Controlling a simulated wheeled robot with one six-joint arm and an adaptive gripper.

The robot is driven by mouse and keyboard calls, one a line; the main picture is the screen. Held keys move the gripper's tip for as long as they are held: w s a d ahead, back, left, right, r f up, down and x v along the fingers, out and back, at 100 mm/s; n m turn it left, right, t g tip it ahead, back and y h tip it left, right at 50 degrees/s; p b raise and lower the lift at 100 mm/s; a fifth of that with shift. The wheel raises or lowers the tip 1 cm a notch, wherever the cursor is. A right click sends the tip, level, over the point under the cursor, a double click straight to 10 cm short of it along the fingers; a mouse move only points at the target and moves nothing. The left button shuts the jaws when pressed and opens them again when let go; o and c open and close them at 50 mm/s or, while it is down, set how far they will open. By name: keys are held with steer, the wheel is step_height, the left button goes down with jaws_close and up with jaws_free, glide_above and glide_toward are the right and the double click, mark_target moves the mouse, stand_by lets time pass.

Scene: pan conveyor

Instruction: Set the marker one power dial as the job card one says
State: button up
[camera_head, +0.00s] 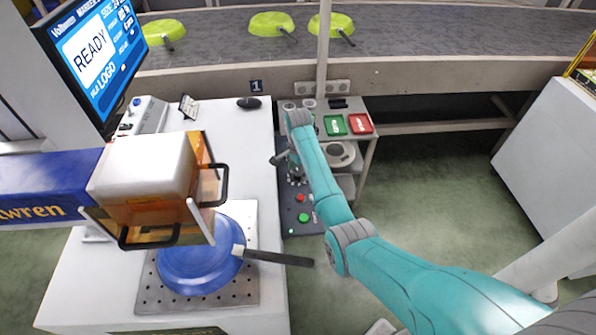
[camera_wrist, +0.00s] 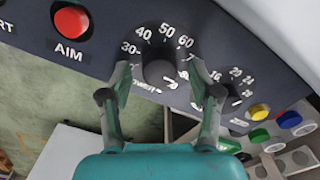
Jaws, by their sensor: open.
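The power dial (camera_wrist: 160,70) is a dark round knob on the dark control panel, with white numbers from 30 up through 60 around it. My gripper (camera_wrist: 160,78) is open, with one finger on each side of the knob. I cannot tell whether the fingers touch it, and the knob's pointer is not clear. In the head view my gripper (camera_head: 294,172) is over the control panel (camera_head: 290,218), and my arm partly hides the panel.
A second dial (camera_wrist: 218,97) sits close to the right finger, and a red AIM button (camera_wrist: 70,22) is to the left. A blue pan (camera_head: 200,255) lies on a perforated plate under the marker head (camera_head: 145,170). The screen (camera_head: 92,50) reads READY. Green pans (camera_head: 271,24) sit on the conveyor.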

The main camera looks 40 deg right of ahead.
steer(key=shift+f, duration=0.15)
steer(key=c, duration=1.1)
steer(key=shift+c, duration=0.2)
steer(key=shift+n, duration=0.3)
steer(key=n, duration=0.9)
steer(key=shift+n, duration=0.4)
steer(key=n, duration=0.5)
steer(key=shift+n, duration=0.3)
steer(key=n, duration=0.5)
steer(key=shift+n, duration=0.4)
